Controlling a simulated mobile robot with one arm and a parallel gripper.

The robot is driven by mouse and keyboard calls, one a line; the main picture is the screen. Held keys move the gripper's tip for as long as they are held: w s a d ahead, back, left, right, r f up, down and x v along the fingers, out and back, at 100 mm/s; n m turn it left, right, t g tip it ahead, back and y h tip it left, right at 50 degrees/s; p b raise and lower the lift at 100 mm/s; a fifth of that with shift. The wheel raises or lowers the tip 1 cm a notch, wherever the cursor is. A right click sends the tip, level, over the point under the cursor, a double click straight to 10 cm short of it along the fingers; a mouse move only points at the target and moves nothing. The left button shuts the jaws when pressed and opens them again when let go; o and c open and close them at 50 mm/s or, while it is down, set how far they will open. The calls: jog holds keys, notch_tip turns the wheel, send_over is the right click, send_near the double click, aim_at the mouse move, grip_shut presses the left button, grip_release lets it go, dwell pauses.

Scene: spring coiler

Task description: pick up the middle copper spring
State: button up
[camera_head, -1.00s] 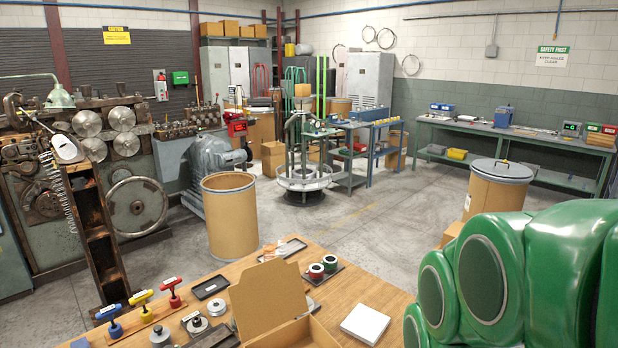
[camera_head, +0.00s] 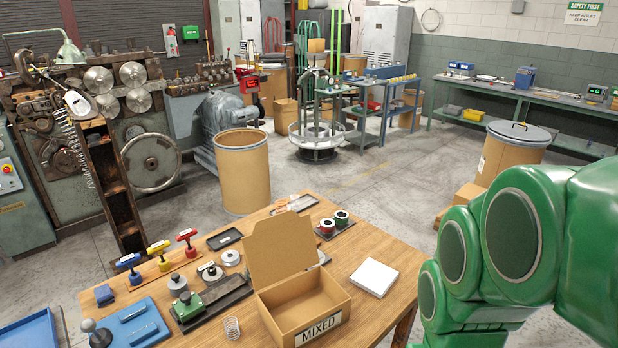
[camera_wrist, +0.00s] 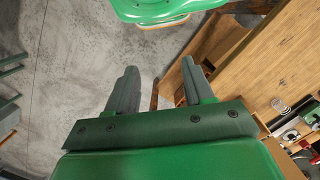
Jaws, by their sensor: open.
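My gripper (camera_wrist: 158,78) is open and empty in the wrist view, its two dark fingers apart above the grey floor beside the wooden table. In the head view only my green arm shows, at the right. A single pale, silvery wire spring (camera_head: 232,328) stands on the table at the front, left of the cardboard box. A small coil also shows at the right edge of the wrist view (camera_wrist: 281,106). I cannot make out a row of copper springs or a middle one.
An open cardboard box (camera_head: 322,309) marked MIXED stands on the wooden table (camera_head: 380,250). The spring coiling machine (camera_head: 90,120) stands at the back left.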

notch_tip(320, 180, up, 5)
jog(key=w+a+r+m+y, duration=0.25)
jog(key=w+a, duration=0.25)
jog(key=w, duration=0.5)
jog(key=w+a+r+m+y, duration=0.1)
jog(key=w+a+m+y, duration=0.2)
jog(key=w, duration=0.7)
jog(key=w+a+r+m+y, duration=0.1)
jog(key=w+a+r+m, duration=0.1)
jog(key=w+a, duration=0.6)
jog(key=w+a+m+t+y, duration=0.25)
jog(key=w+m, duration=0.35)
jog(key=w, duration=1.5)
jog(key=w+a+f+m+y, duration=0.1)
jog(key=w+f+m+y, duration=0.15)
jog(key=w, duration=0.65)
jog(key=w+a+f+m+y, duration=0.1)
jog(key=w+f+m+y, duration=0.2)
jog(key=w, duration=0.6)
jog(key=shift+t+h, duration=0.35)
jog(key=shift+h, duration=0.2)
notch_tip(320, 180, down, 22)
jog(key=shift+s, duration=0.1)
jog(key=shift+x, duration=3.85)
jog(key=shift+f, duration=0.1)
jog(key=shift+c, duration=0.3)
